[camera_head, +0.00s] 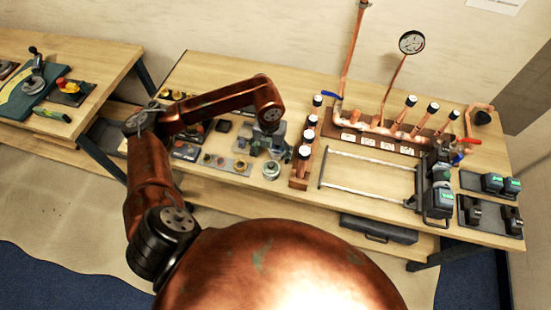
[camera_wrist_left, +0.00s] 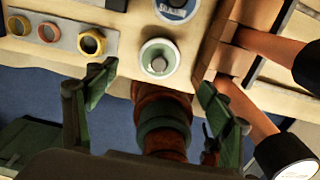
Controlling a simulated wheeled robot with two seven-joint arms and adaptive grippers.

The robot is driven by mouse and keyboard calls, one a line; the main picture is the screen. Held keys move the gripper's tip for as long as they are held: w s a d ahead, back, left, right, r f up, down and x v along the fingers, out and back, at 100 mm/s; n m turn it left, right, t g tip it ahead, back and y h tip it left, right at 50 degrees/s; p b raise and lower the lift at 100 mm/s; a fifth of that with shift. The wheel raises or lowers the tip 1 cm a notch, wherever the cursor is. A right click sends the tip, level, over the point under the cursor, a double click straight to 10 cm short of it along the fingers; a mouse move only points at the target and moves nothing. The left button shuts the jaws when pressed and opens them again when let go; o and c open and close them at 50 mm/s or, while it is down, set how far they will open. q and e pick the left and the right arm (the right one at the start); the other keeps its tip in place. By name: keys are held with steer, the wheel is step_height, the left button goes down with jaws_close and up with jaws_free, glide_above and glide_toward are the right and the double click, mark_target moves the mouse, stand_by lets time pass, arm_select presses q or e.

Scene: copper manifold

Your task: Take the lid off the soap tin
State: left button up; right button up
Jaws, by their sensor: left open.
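In the left wrist view the tin (camera_wrist_left: 147,48) is upright with the lid (camera_wrist_left: 174,63) on. My left gripper (camera_head: 270,152) is above and just behind it in the head view. In the left wrist view my left gripper (camera_wrist_left: 155,84) is open, with its green fingers spread to either side below the tin, apart from it. My right gripper is not in view.
A wooden rack of copper tubes (camera_head: 300,172) stands close right of the tin. A grey plate with brass rings (camera_head: 225,163) lies to its left. Another blue-labelled tin (camera_wrist_left: 176,9) is behind it. The copper manifold (camera_head: 375,135) is farther right.

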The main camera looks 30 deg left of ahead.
mark_target(271, 164)
arm_select(q)
step_height(271, 164, down, 7)
steer(key=shift+p, duration=0.8)
steer(key=shift+s+f, duration=0.1)
steer(key=shift+f, duration=0.15)
steer(key=c, duration=1)
